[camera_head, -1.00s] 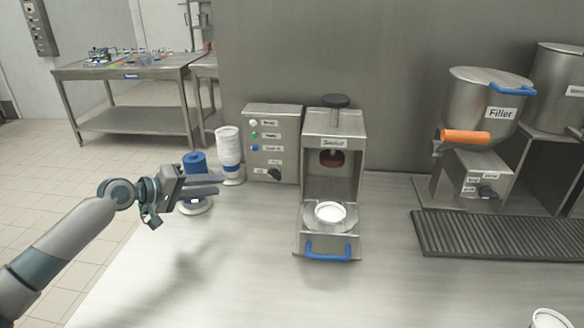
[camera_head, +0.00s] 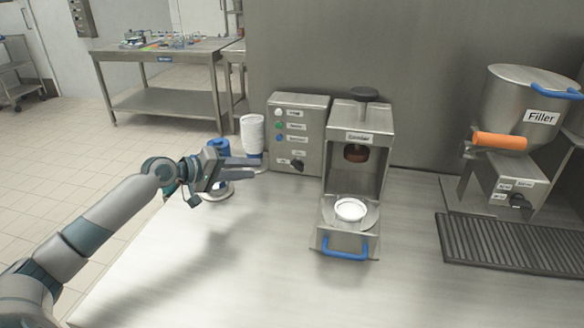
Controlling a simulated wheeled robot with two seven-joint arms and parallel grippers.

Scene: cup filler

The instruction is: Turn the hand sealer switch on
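The hand sealer (camera_head: 358,130) stands on the steel table with a white cup (camera_head: 350,209) on its pulled-out tray, which has a blue handle (camera_head: 346,253). Its grey control box (camera_head: 312,120) is joined at the left, with several labelled lights and a black rotary switch (camera_head: 298,164) low on its front. My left gripper (camera_head: 251,169) is left of the switch and apart from it, pointing right. Its two fingers are apart with nothing seen between them. My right gripper is not in view.
A stack of white cups (camera_head: 252,135) and a blue-topped item (camera_head: 218,148) stand just behind my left gripper. The filler (camera_head: 524,105) with its orange handle (camera_head: 499,141) and a dark grate (camera_head: 510,240) are at the right. The table's front middle is clear.

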